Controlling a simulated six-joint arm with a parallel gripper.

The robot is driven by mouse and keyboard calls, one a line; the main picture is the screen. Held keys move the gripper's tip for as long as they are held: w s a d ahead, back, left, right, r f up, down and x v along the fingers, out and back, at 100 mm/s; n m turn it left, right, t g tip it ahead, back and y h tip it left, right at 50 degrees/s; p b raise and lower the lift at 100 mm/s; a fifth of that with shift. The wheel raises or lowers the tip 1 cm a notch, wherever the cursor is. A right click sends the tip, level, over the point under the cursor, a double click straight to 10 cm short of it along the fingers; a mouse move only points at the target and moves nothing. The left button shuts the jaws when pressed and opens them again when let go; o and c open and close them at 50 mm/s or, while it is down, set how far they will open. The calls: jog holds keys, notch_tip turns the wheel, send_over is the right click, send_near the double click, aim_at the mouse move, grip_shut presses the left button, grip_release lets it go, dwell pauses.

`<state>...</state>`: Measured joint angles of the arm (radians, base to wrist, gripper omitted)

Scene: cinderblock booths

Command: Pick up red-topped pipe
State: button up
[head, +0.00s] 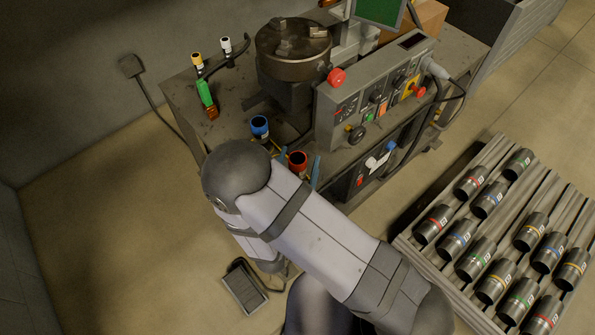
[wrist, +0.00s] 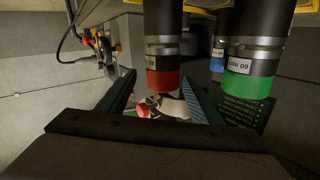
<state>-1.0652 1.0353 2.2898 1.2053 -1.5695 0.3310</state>
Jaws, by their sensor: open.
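The red-topped pipe (head: 298,160) stands at the front edge of the workbench, its lower part hidden by my arm. In the wrist view its red band (wrist: 163,81) and dark body lie between the two fingers. My gripper (wrist: 161,88) is open, with one finger on each side of the pipe and a visible gap to both. In the head view the blue fingertips of my gripper (head: 299,166) show on either side of the red top.
A blue-topped pipe (head: 259,126) stands behind and left; its blue band also shows in the wrist view (wrist: 217,53). A green-banded pipe (wrist: 248,84) is close beside the right finger. The lathe control panel (head: 375,85) rises to the right. A rack (head: 408,246) holds several pipes.

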aim_at(296, 173)
jog(key=f+n, duration=0.1)
jog(key=s+f, duration=0.1)
jog(key=s+f+n+t+b, duration=0.1)
jog(key=shift+s+a+f+n+y, duration=0.1)
jog(key=shift+s+a+n+y, duration=0.1)
jog(key=shift+a+n+y, duration=0.15)
jog(key=shift+w, duration=0.1)
jog(key=shift+w+d+p, duration=0.2)
jog(key=shift+w+p, duration=0.55)
jog(key=shift+w, duration=0.7)
jog(key=shift+w+d+p, duration=0.2)
jog(key=shift+w+p, duration=0.5)
jog(key=shift+w, duration=1.4)
grip_shut()
notch_tip(296, 173, up, 10)
jog(key=shift+b, duration=0.45)
